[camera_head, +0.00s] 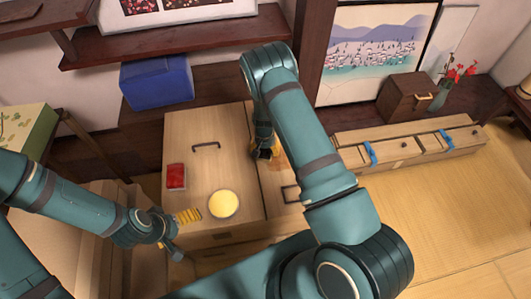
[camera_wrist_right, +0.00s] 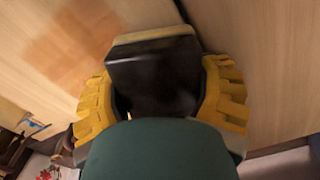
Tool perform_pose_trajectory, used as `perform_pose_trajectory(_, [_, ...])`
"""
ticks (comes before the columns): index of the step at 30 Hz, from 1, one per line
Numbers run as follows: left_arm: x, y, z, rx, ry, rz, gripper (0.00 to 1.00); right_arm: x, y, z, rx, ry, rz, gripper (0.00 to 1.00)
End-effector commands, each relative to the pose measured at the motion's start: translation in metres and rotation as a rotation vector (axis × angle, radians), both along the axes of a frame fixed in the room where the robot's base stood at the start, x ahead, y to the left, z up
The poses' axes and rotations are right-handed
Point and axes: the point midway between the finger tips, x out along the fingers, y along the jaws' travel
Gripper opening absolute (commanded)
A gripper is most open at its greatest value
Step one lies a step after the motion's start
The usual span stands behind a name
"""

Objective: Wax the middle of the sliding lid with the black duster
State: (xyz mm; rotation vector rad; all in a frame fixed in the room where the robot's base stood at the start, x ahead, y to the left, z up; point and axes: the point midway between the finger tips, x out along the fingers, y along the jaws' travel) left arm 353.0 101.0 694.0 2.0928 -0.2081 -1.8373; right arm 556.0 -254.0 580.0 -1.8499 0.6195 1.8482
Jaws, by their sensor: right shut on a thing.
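My right gripper (camera_wrist_right: 162,100) is shut on the black duster (camera_wrist_right: 155,75), a dark block with a pale edge, held between the yellow fingers. In the head view the duster (camera_head: 264,153) is small and partly hidden by my right arm, over the seam between two pale wooden panels. The right panel (camera_head: 273,206), with a dark handle, bears a reddish-brown patch beside the duster; my arm covers part of it. The left panel (camera_head: 190,130) has its own handle. I cannot tell which is the sliding lid, or whether the duster touches wood. My left gripper (camera_head: 184,234) is open and empty, low at left.
A round dish of yellow stuff (camera_head: 223,204) and a red block (camera_head: 176,177) sit on the left panel. A blue box (camera_head: 157,82) stands behind. Open tatami (camera_head: 440,210) is at right.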

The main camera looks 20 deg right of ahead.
Motion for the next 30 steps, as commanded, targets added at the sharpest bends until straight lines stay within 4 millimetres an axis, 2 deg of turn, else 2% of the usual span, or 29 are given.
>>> perform_pose_trajectory(5, [0.0, 0.0, 0.0, 0.0, 0.0, 0.0, 1.0, -0.001, -0.004, -0.001, -0.001, 0.001, -0.001, 0.4])
perform_pose_trajectory(18, [0.0, 0.0, 0.0, 0.0, 0.0, 0.0, 1.0, -0.009, -0.036, 0.001, -0.001, 0.001, -0.001, 0.4])
perform_pose_trajectory(25, [0.0, 0.0, 0.0, 0.0, 0.0, 0.0, 1.0, -0.01, -0.042, 0.001, -0.001, 0.001, 0.0, 0.4])
perform_pose_trajectory(30, [0.0, 0.0, 0.0, 0.0, 0.0, 0.0, 1.0, -0.014, -0.054, 0.001, -0.001, -0.001, -0.003, 0.4])
